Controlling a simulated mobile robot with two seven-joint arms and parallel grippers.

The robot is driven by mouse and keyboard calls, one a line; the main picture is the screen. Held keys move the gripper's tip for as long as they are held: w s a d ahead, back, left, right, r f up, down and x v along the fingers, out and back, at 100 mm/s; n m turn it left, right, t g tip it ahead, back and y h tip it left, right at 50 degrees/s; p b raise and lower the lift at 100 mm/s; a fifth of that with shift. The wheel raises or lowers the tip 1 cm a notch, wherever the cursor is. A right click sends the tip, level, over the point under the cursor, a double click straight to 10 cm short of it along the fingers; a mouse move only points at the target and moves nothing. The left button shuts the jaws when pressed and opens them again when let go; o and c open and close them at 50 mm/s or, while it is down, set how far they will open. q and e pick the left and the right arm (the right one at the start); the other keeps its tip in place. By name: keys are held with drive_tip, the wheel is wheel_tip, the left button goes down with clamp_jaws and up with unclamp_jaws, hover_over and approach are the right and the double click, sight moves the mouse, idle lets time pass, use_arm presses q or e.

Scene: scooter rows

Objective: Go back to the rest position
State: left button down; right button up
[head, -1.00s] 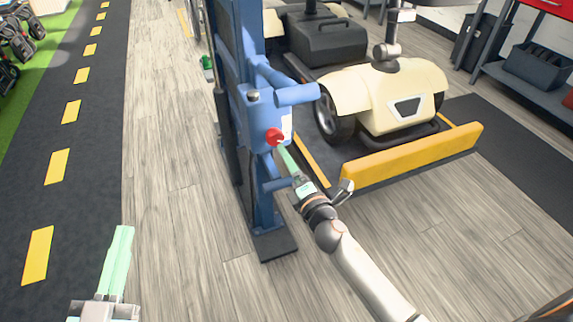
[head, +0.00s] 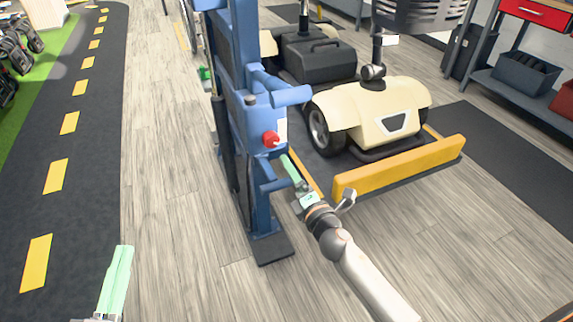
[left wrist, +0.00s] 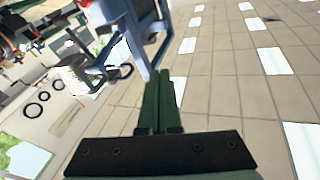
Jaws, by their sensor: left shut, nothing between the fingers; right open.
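My left gripper (head: 122,248) is at the lower left of the head view, shut and empty above the floor. In the left wrist view its two green fingers (left wrist: 159,75) lie side by side with nothing between them. My right gripper (head: 284,158) is near the blue post (head: 236,70), just below and right of the red knob (head: 270,139). Its fingers are open, seen edge-on, and hold nothing that I can see. A small gap shows between its fingertips and the knob.
A cream scooter (head: 385,110) stands behind a yellow bar (head: 398,168), right of the post. The post's dark foot plate (head: 262,250) lies on the wooden floor (head: 170,200). A grey shelf (head: 520,85) is at the right. Floor left of the post is clear.

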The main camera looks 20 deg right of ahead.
drive_tip(key=s+a+r+m+t+y, duration=0.1)
drive_tip(key=s+a+r+m+y, duration=0.2)
drive_tip(key=s+r+m, duration=0.45)
drive_tip(key=s+a+r+m+y, duration=0.35)
drive_tip(key=s+m, duration=0.55)
drive_tip(key=s, duration=0.3)
use_arm(q)
drive_tip(key=s+a+f+n+g+y+p, duration=0.2)
drive_tip(key=s+f+n+g+y+p, duration=0.2)
drive_tip(key=p, duration=1.9)
drive_tip(key=s+f+g, duration=0.3)
drive_tip(key=s+g, duration=0.2)
drive_tip(key=g, duration=0.1)
drive_tip(key=shift+a+f, duration=0.25)
drive_tip(key=shift+a, duration=0.05)
use_arm(e)
drive_tip(key=s+d+f+m+g+h, duration=0.2)
drive_tip(key=s+f+m+g+h, duration=0.2)
drive_tip(key=s+f+g, duration=0.3)
drive_tip(key=s+g+h, duration=0.1)
drive_tip(key=g, duration=0.1)
drive_tip(key=shift+s+d+f+g, duration=0.15)
drive_tip(key=shift+d+f+g, duration=0.1)
drive_tip(key=shift+f+g, duration=0.15)
idle(1.6)
